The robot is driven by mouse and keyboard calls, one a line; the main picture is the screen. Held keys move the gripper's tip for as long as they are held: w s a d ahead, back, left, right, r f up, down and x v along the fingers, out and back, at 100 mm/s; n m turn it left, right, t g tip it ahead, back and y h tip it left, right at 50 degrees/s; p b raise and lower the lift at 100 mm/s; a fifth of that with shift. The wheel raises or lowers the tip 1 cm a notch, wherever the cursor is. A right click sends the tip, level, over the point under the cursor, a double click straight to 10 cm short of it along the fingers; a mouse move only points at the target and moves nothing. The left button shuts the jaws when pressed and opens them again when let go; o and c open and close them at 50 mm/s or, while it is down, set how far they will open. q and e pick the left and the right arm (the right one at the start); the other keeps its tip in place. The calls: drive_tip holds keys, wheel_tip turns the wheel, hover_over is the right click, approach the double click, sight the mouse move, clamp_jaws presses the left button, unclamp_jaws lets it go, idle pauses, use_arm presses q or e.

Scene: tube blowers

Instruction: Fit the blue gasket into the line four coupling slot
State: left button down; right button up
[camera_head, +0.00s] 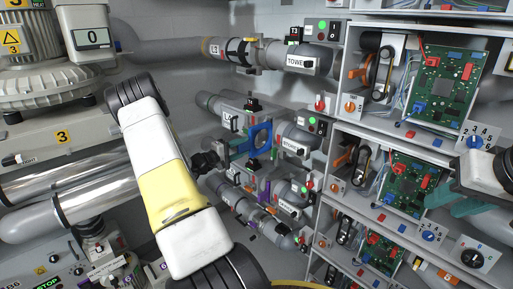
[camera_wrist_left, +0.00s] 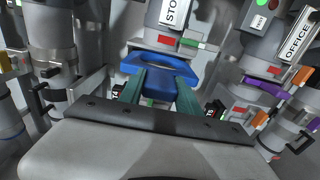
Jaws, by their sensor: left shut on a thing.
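The blue gasket (camera_head: 262,134) is a flat ring with an opening. It also shows in the left wrist view (camera_wrist_left: 160,62), gripped between teal fingers. My left gripper (camera_head: 240,148) is shut on it, and shows in the wrist view (camera_wrist_left: 160,85). The gasket is at the coupling on the line four pipe, whose label (camera_head: 230,123) is just left of it. In the wrist view the gasket lies just below the pipe marked STO (camera_wrist_left: 172,14). I cannot tell whether it sits in the slot. My right gripper (camera_head: 462,206) is at the right edge, its fingertips unclear.
Pipes with labels run along the wall, with the TOWER line (camera_head: 301,63) above and other lines below. Shelves with green circuit boards (camera_head: 446,80) stand to the right. A pipe marked OFFICE (camera_wrist_left: 298,35) and a purple tab (camera_wrist_left: 262,88) are close on the right in the wrist view.

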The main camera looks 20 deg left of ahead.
sight(250, 144)
use_arm(q)
drive_tip(key=shift+x, duration=5.4)
drive_tip(key=shift+w, duration=0.15)
drive_tip(key=c, duration=0.8)
unclamp_jaws()
drive_tip(key=shift+o, duration=0.2)
drive_tip(key=shift+v, duration=3.85)
